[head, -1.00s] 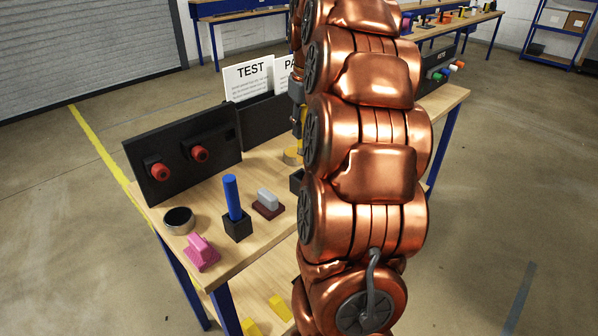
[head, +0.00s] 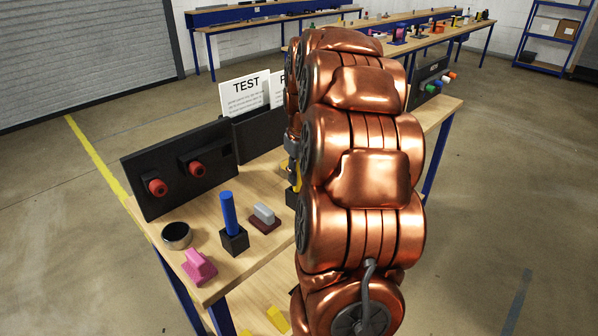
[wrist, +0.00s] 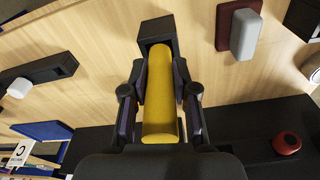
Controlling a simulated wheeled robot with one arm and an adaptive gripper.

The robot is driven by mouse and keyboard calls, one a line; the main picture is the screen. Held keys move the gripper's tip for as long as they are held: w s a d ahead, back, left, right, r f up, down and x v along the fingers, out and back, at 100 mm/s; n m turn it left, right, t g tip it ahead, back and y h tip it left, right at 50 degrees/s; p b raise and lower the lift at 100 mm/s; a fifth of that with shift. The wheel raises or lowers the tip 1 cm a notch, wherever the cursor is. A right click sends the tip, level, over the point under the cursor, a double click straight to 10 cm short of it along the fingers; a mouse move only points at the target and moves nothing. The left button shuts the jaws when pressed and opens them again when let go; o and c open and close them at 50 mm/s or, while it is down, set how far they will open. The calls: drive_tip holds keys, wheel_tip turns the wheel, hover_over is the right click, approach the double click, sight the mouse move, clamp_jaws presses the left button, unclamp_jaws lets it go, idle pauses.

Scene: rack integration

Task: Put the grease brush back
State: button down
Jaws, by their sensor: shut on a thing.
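The yellow handle (wrist: 160,95), which I take for the grease brush, is between the two fingers of my gripper (wrist: 160,98) in the wrist view. My gripper is shut on it. Its far end meets a black block holder (wrist: 157,30); I cannot tell how deep it sits in the holder's opening. In the head view my copper arm hides most of this spot. A bit of my gripper (head: 292,148) and the holder's edge (head: 291,198) show at the arm's left side.
A blue handle (head: 229,212) stands upright in another black block. Near it are a grey-and-maroon block (head: 264,214), a pink block (head: 198,267) and a round dark-topped tin (head: 177,235). A black panel with red knobs (head: 180,170) and a TEST sign (head: 245,92) stand behind.

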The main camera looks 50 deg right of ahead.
drive_tip(key=c, duration=0.9)
unclamp_jaws()
wheel_tip(320, 180, up, 12)
drive_tip(key=s+b, duration=0.1)
drive_tip(key=b, duration=0.1)
drive_tip(key=shift+s+a, duration=0.15)
drive_tip(key=shift+a, duration=0.1)
drive_tip(key=shift+f, duration=0.1)
